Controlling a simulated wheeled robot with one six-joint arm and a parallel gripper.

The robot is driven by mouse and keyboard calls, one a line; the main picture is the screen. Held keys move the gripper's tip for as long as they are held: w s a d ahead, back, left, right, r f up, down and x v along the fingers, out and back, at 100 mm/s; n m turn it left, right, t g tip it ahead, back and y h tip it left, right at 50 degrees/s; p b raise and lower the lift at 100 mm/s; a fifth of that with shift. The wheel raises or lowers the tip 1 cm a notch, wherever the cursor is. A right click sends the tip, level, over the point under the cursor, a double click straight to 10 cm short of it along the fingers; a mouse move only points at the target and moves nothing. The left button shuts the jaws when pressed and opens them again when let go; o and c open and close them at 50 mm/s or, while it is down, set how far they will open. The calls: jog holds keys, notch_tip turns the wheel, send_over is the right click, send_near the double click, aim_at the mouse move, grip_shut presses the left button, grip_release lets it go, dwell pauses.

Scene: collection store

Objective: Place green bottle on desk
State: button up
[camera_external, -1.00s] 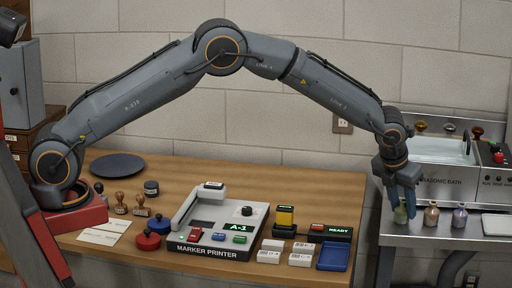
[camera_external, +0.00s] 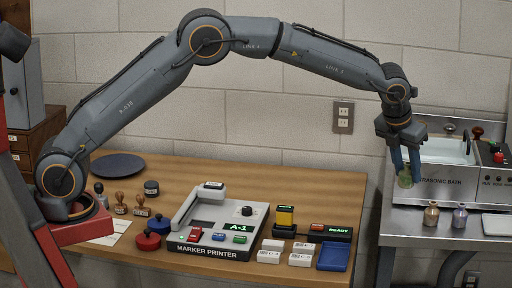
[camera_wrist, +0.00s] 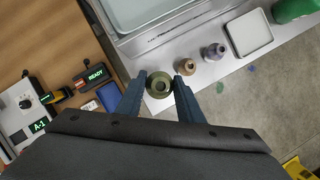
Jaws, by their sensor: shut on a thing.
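The green bottle (camera_external: 405,177) is held between the fingers of my gripper (camera_external: 406,172) at the right, raised above the metal counter in front of the bath. In the wrist view the bottle (camera_wrist: 159,84) shows from above, its round mouth between the two blue fingertips of my gripper (camera_wrist: 160,88). The gripper is shut on it, and the bottle hangs about upright. The wooden desk (camera_external: 330,187) lies to the left of the bottle, with a gap between desk and counter.
A brown bottle (camera_external: 431,216) and a purple bottle (camera_external: 460,217) stand on the metal counter (camera_external: 400,222). The desk holds a marker printer (camera_external: 205,245), white boxes (camera_external: 268,256), a blue tray (camera_external: 333,257), stamps and a dark round plate (camera_external: 118,165). Its back middle is clear.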

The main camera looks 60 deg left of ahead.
aim_at(408, 163)
notch_tip(408, 163, up, 10)
jog(key=shift+r, duration=0.25)
jog(key=shift+w+a+r, duration=0.1)
jog(key=shift+a+r, duration=0.1)
jog(key=shift+a, duration=0.3)
jog(key=s+a+n+g+y+b, duration=0.15)
jog(key=a+n, duration=0.55)
jog(key=a, duration=1.6)
jog(key=s+a+n+g+y+b, duration=0.1)
jog(key=a+n+g+y+b, duration=0.35)
jog(key=a, duration=1.75)
jog(key=shift+w+a+f+n+t+h+p, duration=0.1)
jog(key=shift+f+n+t+h+p, duration=0.5)
jog(key=shift+f, duration=5.2)
jog(key=shift+a+f+n+t+h+p, duration=0.2)
jog(key=shift+f+p, duration=0.65)
jog(key=shift+f, duration=4.95)
jog(key=shift+w+f+n+t+h+p, duration=0.1)
jog(key=shift+f+n+t+h+p, duration=0.4)
jog(key=shift+f, duration=5.3)
jog(key=shift+m, duration=0.25)
jog(key=shift+f, duration=0.2)
jog(key=o, duration=1.1)
